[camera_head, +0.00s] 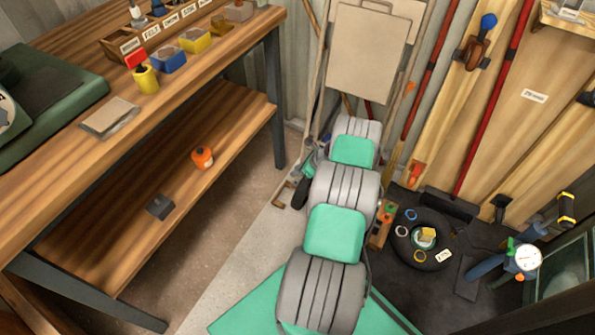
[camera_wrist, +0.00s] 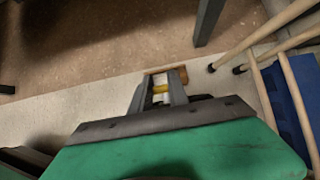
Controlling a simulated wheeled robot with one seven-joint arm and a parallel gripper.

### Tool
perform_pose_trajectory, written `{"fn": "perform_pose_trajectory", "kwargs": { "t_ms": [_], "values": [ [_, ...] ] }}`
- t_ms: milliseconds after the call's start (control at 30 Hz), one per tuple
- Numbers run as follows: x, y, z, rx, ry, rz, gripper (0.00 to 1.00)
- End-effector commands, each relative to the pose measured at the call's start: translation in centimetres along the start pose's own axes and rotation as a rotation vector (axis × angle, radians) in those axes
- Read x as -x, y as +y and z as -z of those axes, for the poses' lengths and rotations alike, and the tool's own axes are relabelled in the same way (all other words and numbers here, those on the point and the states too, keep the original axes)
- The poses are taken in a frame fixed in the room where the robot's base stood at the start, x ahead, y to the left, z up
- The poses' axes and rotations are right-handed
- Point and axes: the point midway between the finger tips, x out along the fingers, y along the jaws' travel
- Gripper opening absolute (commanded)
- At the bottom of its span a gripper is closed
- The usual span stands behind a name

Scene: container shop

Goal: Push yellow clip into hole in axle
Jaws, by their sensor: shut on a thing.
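My gripper (camera_wrist: 159,92) is in the wrist view, its two dark fingers closed on a small yellow clip (camera_wrist: 160,88). Only a little of the clip shows between the fingers. Just beyond the fingertips is a short brown bar (camera_wrist: 181,74), which looks like the axle end. I cannot see its hole, nor tell whether the clip touches it. In the head view, a brown axle end (camera_head: 277,203) sticks out beside a dark wheel (camera_head: 303,192) at the foot of a hand truck (camera_head: 372,55). My arm hides the gripper and clip there.
A wooden workbench (camera_head: 190,85) with a lower shelf (camera_head: 120,240) stands at the left. A tyre (camera_head: 423,262) with small items lies at the right. Wooden poles (camera_wrist: 265,35) are near the gripper in the wrist view. Floor is clear between bench and hand truck.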

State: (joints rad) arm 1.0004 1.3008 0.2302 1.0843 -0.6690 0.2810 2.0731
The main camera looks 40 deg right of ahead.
Motion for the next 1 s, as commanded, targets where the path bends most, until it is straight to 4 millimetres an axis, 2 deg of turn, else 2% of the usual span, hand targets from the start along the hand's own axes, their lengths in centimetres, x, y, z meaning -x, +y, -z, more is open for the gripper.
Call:
{"fn": "perform_pose_trajectory", "kwargs": {
  "t_ms": [1000],
  "values": [
    [-0.65,0.01,0.12,0.000,0.000,0.000,0.00]
  ]
}}
